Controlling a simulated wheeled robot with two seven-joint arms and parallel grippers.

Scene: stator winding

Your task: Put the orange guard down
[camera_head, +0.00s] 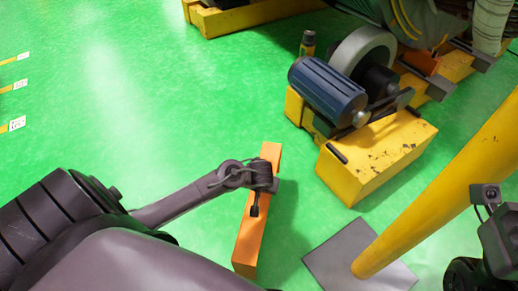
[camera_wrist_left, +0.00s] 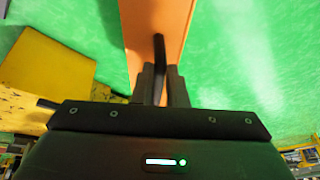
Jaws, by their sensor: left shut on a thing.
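The orange guard (camera_head: 248,235) is a long, flat orange piece in the lower middle of the head view, over the green floor. My left gripper (camera_head: 260,182) is at its upper part, shut on the guard's dark handle. In the left wrist view the two fingers (camera_wrist_left: 161,78) close around the dark handle, with the orange guard (camera_wrist_left: 155,25) beyond them. I cannot tell whether the guard's lower edge touches the floor. My right arm shows only in part at the right edge; its fingers are outside the picture.
A yellow machine base (camera_head: 375,155) with a blue motor (camera_head: 327,91) and grey wheel (camera_head: 362,50) stands right of the guard. A yellow post (camera_head: 440,190) rises from a grey floor plate (camera_head: 335,258). Green floor (camera_head: 130,110) on the left is clear.

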